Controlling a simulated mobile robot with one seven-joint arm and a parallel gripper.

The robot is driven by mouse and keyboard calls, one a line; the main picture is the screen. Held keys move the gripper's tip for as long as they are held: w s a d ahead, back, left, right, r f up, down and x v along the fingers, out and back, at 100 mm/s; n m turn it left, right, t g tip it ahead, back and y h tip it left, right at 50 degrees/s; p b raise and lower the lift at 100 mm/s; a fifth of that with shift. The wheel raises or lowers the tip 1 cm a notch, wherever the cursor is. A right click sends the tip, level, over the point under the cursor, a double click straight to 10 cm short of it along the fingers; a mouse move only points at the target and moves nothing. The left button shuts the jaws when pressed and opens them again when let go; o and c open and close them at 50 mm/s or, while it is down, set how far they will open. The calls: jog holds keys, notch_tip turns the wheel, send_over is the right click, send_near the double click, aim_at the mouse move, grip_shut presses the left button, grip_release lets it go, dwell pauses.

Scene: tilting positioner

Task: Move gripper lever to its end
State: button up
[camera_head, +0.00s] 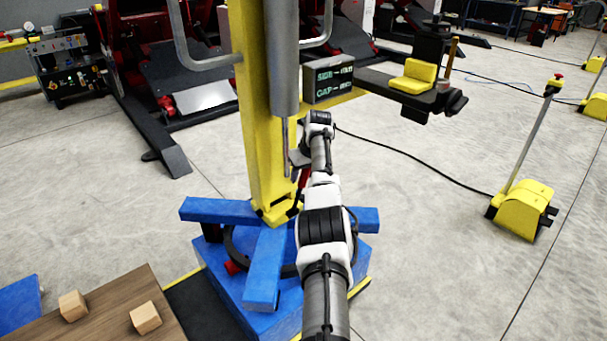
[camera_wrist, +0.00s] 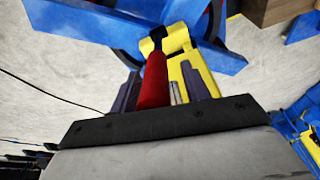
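In the wrist view a red lever handle (camera_wrist: 154,80) runs from a black joint (camera_wrist: 157,38) towards my gripper (camera_wrist: 160,69). The joint is beside the yellow post foot (camera_wrist: 178,42). The two dark fingers stand apart, one on each side of the handle as seen. The handle looks close to the left finger, with a gap to the right finger; I cannot tell whether it touches. In the head view a small part of the red handle (camera_head: 304,177) shows beside my arm, low by the yellow post (camera_head: 260,110). My gripper (camera_head: 299,158) is partly hidden there.
A blue base (camera_head: 262,270) with spreading beams surrounds the post foot. A grey cylinder (camera_head: 284,60) and a display box (camera_head: 330,82) are above my wrist. A wooden table (camera_head: 105,305) with two blocks is at lower left. A yellow pedal unit (camera_head: 522,208) stands right on open floor.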

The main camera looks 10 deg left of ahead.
jog(key=shift+d, duration=0.1)
jog(key=b+v, duration=0.3)
jog(key=v, duration=1)
jog(key=shift+s+r, duration=0.2)
jog(key=shift+r, duration=0.15)
jog(key=shift+d, duration=0.1)
